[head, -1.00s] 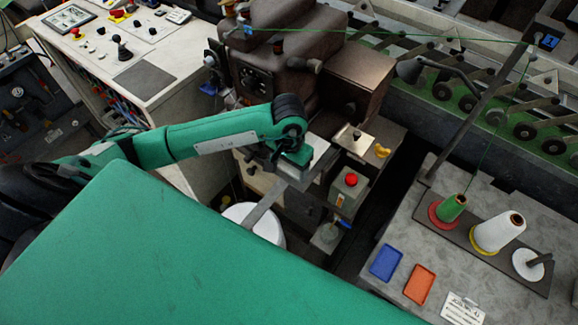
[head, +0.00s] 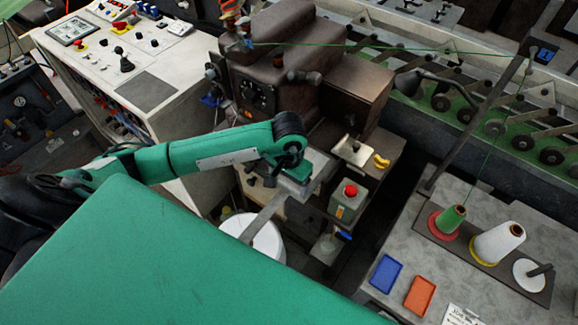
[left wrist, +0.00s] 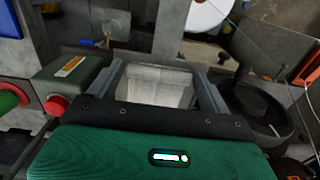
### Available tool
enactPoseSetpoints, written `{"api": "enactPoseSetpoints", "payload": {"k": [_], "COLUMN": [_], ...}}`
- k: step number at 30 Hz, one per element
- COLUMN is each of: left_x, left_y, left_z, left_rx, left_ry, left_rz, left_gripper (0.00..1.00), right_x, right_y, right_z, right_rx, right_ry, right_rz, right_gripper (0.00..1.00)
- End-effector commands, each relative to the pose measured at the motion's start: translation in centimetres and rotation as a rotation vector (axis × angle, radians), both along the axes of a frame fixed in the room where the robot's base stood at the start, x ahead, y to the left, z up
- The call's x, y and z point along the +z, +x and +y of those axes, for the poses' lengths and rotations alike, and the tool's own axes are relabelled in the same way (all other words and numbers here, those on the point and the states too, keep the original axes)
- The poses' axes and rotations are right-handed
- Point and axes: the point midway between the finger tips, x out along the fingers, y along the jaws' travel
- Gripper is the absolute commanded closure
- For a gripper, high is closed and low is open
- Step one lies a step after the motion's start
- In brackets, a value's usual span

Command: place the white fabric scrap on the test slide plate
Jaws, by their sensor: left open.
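My left gripper (head: 290,182) points down beside the brown machine, over its lower bench. In the left wrist view its two grey fingers (left wrist: 160,88) stand apart. A pale, faintly streaked piece (left wrist: 155,84) shows between them; I cannot tell whether it is the white fabric scrap or a surface below, or whether the fingers touch it. A small metal plate (head: 353,150) lies on the bench right of the gripper, next to a yellow knob; I cannot tell if it is the test slide plate. My right gripper is not in view.
A grey box with a red button (head: 350,191) stands right of the gripper. A white bin (head: 267,241) is below it, with a metal strip above. The brown machine (head: 290,65) rises behind. A side table holds thread spools (head: 498,243), a blue tray (head: 385,274) and an orange tray (head: 420,296).

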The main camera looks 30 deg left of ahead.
Motion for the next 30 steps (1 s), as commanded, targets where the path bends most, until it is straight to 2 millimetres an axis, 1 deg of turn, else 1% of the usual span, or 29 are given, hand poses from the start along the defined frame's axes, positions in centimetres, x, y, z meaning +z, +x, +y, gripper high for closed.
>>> {"api": "enactPoseSetpoints", "payload": {"k": [1,5,9,15,18,24,30], "left_x": [0.5,2.6,5.2,8.6,10.0,11.6,12.0], "left_y": [0.2,0.2,0.2,0.2,0.1,0.1,0.0], "left_z": [0.0,0.1,0.0,0.0,0.0,0.0,0.0], "left_rx": [-0.001,-0.002,-0.003,0.0,-0.001,-0.001,0.0], "left_ry": [0.0,0.001,0.001,0.0,0.0,0.001,0.0], "left_rz": [-0.006,-0.008,-0.008,-0.006,-0.006,-0.002,-0.001], "left_gripper": [0.19,0.19,0.19,0.19,0.19,0.19,0.19], "right_x": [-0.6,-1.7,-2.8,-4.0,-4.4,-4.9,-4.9], "right_y": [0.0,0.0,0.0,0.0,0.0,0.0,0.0], "right_z": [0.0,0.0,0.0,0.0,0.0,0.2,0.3], "right_rx": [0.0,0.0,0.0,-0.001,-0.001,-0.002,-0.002], "right_ry": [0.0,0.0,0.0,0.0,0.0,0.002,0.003], "right_rz": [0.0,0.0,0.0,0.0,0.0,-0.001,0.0], "right_gripper": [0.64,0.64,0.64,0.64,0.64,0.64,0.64]}}
